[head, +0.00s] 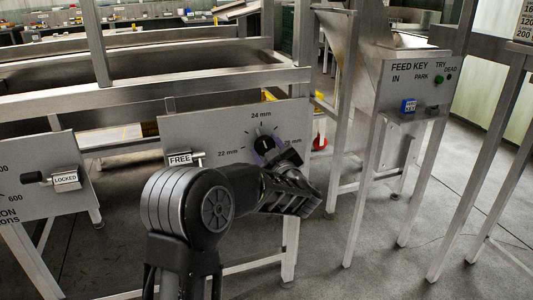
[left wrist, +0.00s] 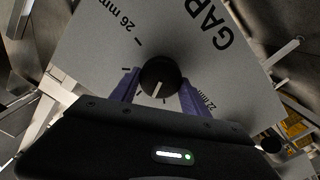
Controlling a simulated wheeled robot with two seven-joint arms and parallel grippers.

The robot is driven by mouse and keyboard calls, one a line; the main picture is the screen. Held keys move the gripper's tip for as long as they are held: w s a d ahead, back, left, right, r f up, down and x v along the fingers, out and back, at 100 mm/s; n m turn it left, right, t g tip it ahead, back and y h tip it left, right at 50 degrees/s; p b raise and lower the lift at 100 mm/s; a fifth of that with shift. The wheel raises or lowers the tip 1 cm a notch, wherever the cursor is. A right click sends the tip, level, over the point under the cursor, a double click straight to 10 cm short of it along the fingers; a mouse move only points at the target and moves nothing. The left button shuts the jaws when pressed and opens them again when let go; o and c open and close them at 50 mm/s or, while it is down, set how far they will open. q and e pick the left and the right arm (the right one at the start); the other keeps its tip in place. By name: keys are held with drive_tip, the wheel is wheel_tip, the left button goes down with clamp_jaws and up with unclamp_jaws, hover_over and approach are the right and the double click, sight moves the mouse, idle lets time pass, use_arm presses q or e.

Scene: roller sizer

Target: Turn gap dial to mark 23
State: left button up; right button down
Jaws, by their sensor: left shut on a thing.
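The gap dial (head: 264,143) is a round black knob on a pale panel, with 24 mm printed above it and 22 mm to its left. It also shows in the left wrist view (left wrist: 158,74), where a white pointer line on its face points down and slightly left, on the side between the 22 mm and 24 mm marks. The exact reading is unclear because the gripper hides the scale there. My left gripper (head: 267,148) is shut on the dial, with one purple finger on each side of it. My right gripper is not in view.
A lever tagged FREE (head: 180,159) sits left of the dial on the same panel (head: 220,128). A LOCKED lever (head: 65,180) is on another panel at the left. A feed key panel (head: 420,85) with a blue tag stands at the right. Steel legs stand around open floor.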

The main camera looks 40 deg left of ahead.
use_arm(q)
drive_tip(key=n+b, duration=0.2)
drive_tip(key=n, duration=0.1)
drive_tip(key=shift+f+n+b, duration=0.25)
drive_tip(key=shift+n+b, duration=0.05)
drive_tip(key=shift+b, duration=0.05)
drive_tip(key=shift+s+r+n+b, duration=0.1)
drive_tip(key=shift+n+b, duration=0.8)
drive_tip(key=shift+n, duration=0.3)
drive_tip(key=o, duration=1.4)
drive_tip(key=shift+c, duration=0.2)
drive_tip(key=p+v, duration=0.1)
drive_tip(key=v, duration=0.6)
drive_tip(key=shift+s+d, duration=0.25)
drive_tip(key=shift+d, duration=0.05)
drive_tip(key=shift+w, duration=0.1)
